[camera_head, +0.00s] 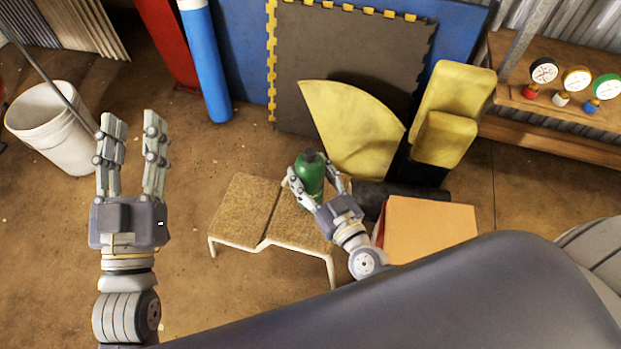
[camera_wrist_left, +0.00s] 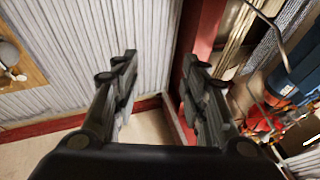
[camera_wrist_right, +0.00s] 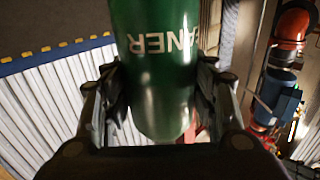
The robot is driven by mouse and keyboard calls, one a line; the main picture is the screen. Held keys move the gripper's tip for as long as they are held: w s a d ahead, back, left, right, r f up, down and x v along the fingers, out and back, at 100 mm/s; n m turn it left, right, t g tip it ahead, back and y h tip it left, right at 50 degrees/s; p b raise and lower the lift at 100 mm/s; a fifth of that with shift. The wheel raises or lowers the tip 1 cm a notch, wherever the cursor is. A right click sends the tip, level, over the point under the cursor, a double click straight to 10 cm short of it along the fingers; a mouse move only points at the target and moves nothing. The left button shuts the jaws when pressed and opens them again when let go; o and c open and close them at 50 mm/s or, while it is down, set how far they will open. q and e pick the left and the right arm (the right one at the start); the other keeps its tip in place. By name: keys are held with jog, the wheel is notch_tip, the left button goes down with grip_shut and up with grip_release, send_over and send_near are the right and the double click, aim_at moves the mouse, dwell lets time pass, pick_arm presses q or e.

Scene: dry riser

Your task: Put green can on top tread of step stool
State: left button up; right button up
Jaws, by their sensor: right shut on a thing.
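The green can (camera_head: 310,172) is upright between the fingers of my right gripper (camera_head: 316,182), which is shut on it. In the right wrist view the can (camera_wrist_right: 155,60) fills the space between the fingers, with white lettering on its side. The tan step stool (camera_head: 240,208) stands below, with two treads. The can appears over the right tread (camera_head: 294,222), which looks like the higher one; I cannot tell whether its base touches, as the gripper partly hides it. My left gripper (camera_head: 132,125) is open and empty, left of the stool.
A white bucket (camera_head: 48,128) stands at the left. An orange-topped box (camera_head: 430,228) and a dark cylinder (camera_head: 370,196) lie right of the stool. Yellow foam pieces (camera_head: 352,125) and a dark mat (camera_head: 345,50) stand behind.

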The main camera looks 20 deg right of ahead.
pick_arm(q)
jog(key=s+r+t, duration=0.3)
jog(key=r, duration=0.2)
jog(key=shift+t+h+b, duration=0.3)
jog(key=shift+h+b, duration=0.1)
jog(key=shift+b, duration=0.05)
pick_arm(e)
jog(key=shift+f, duration=0.7)
pick_arm(q)
jog(key=shift+r, duration=0.1)
jog(key=shift+s, duration=0.1)
pick_arm(e)
jog(key=shift+f, duration=0.15)
jog(key=o, duration=1.4)
jog(key=shift+c, duration=0.2)
pick_arm(q)
jog(key=shift+s+a+r, duration=0.1)
jog(key=shift+r, duration=0.1)
